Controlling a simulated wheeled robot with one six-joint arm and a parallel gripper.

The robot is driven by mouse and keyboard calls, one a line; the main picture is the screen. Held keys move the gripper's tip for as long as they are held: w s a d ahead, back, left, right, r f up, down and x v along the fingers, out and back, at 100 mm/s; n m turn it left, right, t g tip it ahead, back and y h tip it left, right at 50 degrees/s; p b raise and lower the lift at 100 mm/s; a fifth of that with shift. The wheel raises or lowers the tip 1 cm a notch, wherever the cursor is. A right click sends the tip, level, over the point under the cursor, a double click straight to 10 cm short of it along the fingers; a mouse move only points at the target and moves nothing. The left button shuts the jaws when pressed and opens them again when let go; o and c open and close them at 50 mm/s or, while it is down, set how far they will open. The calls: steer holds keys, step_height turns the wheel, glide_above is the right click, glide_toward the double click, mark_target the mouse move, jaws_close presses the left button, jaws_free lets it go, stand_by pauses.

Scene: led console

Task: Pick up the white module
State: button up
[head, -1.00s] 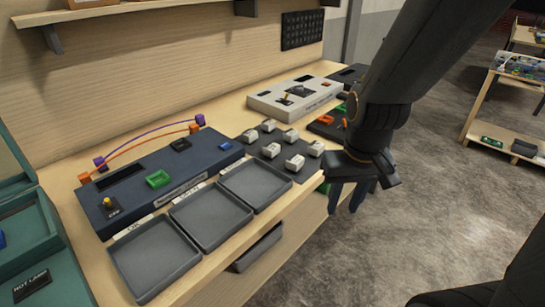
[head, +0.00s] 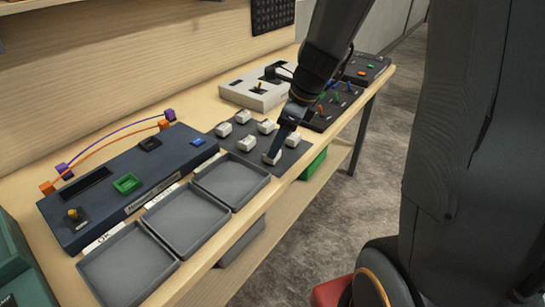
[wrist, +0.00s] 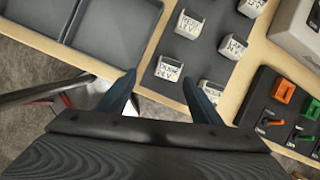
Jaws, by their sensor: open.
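Several white modules with small printed labels stand on a dark mat (head: 228,143) on the bench. The front one (head: 272,157) lies right by my gripper's fingertips (head: 279,150). In the wrist view my gripper (wrist: 160,84) is open, its two dark blue fingers spread. A white module (wrist: 168,69) shows just ahead of and between the fingertips. Another module (wrist: 209,90) is beside the right finger and partly hidden by it. I cannot tell whether the fingers touch any module. Other modules (head: 223,129) stand farther back on the mat.
Three grey trays (head: 186,220) line the bench front. A navy console (head: 128,183) with coloured sockets and arched cables stands behind them. A white console (head: 257,91) and a dark panel with coloured switches (head: 328,107) lie beyond the mat. A green bin (head: 313,164) sits below.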

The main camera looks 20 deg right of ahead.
steer(key=shift+w+a+f+m, duration=0.2)
steer(key=shift+w+f+m, duration=0.3)
steer(key=shift+f, duration=0.7)
steer(key=shift+w+a+f+m, duration=0.25)
steer(key=shift+w+f, duration=0.5)
steer(key=shift+f, duration=0.45)
steer(key=shift+w+a+f+m, duration=0.15)
steer(key=shift+w+f+m, duration=0.4)
steer(key=shift+f, duration=0.65)
steer(key=shift+c, duration=0.2)
steer(key=c, duration=1.1)
